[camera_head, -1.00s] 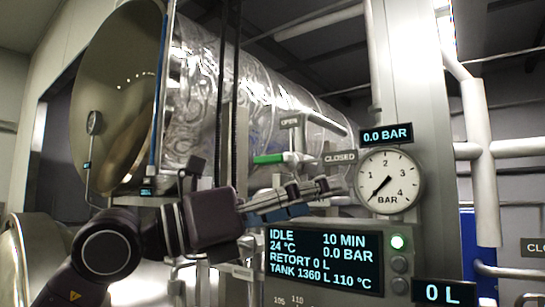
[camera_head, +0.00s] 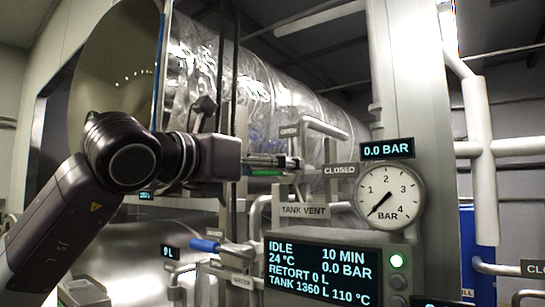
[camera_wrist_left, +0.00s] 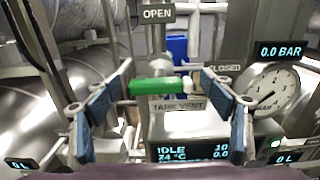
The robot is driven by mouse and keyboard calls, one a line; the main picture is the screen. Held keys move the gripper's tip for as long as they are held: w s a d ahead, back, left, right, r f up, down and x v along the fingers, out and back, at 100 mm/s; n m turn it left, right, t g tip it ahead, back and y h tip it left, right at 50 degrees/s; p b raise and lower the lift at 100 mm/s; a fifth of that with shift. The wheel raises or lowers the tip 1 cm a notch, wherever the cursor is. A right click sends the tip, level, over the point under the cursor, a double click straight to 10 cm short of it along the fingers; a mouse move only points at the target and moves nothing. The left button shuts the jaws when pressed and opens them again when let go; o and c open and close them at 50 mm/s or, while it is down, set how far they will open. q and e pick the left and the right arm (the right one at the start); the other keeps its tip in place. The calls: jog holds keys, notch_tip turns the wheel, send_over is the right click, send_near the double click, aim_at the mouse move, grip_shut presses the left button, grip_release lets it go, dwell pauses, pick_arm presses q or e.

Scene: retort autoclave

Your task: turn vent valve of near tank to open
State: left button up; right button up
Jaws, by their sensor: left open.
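The vent valve has a green lever handle (camera_head: 266,173) above the TANK VENT label (camera_head: 303,210). The lever lies horizontal, its green end to the left; the wrist view shows the green lever (camera_wrist_left: 158,87) the same way. An OPEN sign (camera_head: 289,131) is above it and a CLOSED sign (camera_head: 340,170) is to its right. My left gripper (camera_head: 284,162) is at the lever's height and partly hides it. In the wrist view its blue-padded fingers (camera_wrist_left: 166,74) are spread open, one on each side of the lever, with nothing gripped. My right gripper is not in view.
A pressure gauge (camera_head: 390,197) and a status display (camera_head: 322,271) reading IDLE, 0.0 bar are close to the right and below. A blue-handled valve (camera_head: 205,245) is below the arm. The large foil-wrapped vessel (camera_head: 270,85) is behind.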

pick_arm(q)
jog(key=shift+w+d, duration=0.3)
jog(key=shift+w, duration=0.05)
jog(key=shift+w, duration=0.1)
